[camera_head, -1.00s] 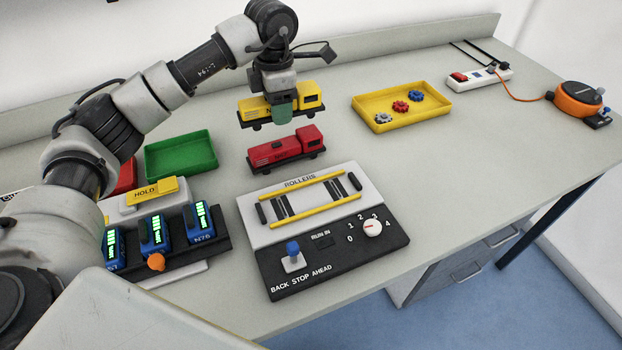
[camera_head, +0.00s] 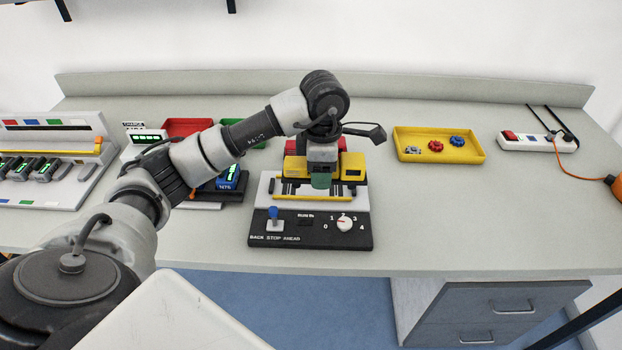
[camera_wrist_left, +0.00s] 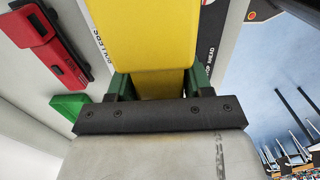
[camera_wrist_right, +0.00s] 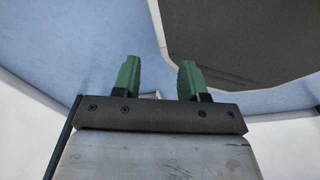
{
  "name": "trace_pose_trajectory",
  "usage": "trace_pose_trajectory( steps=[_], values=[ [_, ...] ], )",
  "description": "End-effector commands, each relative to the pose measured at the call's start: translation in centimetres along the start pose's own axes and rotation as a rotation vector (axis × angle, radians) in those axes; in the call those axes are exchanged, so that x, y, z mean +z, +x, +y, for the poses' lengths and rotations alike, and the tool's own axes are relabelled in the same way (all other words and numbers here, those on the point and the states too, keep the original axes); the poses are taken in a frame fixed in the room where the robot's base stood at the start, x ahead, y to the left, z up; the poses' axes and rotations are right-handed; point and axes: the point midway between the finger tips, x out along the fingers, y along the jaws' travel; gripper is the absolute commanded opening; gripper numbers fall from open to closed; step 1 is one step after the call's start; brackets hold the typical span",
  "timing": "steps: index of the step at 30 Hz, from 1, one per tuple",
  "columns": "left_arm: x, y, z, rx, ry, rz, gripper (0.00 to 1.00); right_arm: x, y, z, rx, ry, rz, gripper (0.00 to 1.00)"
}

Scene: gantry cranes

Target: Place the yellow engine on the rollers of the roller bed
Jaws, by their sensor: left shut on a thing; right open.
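The yellow engine (camera_head: 353,168) is in my left gripper (camera_head: 321,182), at the rollers of the roller bed (camera_head: 262,197). The left wrist view shows the yellow body (camera_wrist_left: 155,40) between the green fingers (camera_wrist_left: 158,84). The gripper covers the engine's middle, and I cannot tell whether its wheels touch the rollers. The roller bed has a pale top with yellow rails and a black front panel with a blue lever (camera_head: 273,214) and a white dial (camera_head: 344,223). My right gripper (camera_wrist_left: 0,0) is not in the head view; in the right wrist view its fingers (camera_wrist_right: 160,80) are open and empty.
A red engine (camera_wrist_left: 52,45) stands behind the roller bed, mostly hidden in the head view. A yellow tray (camera_head: 438,158) with gears is at right, beside a power strip (camera_head: 538,143).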

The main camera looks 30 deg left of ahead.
Motion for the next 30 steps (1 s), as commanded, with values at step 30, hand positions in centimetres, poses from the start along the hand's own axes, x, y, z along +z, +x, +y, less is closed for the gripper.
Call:
trace_pose_trajectory(
  steps=[30],
  values=[
    [-2.6, 7.5, 5.1, 0.002, 0.002, -0.002, 0.18, 0.1, -1.9, 1.2, 0.016, 0.002, -0.003, 0.43]
  ],
)
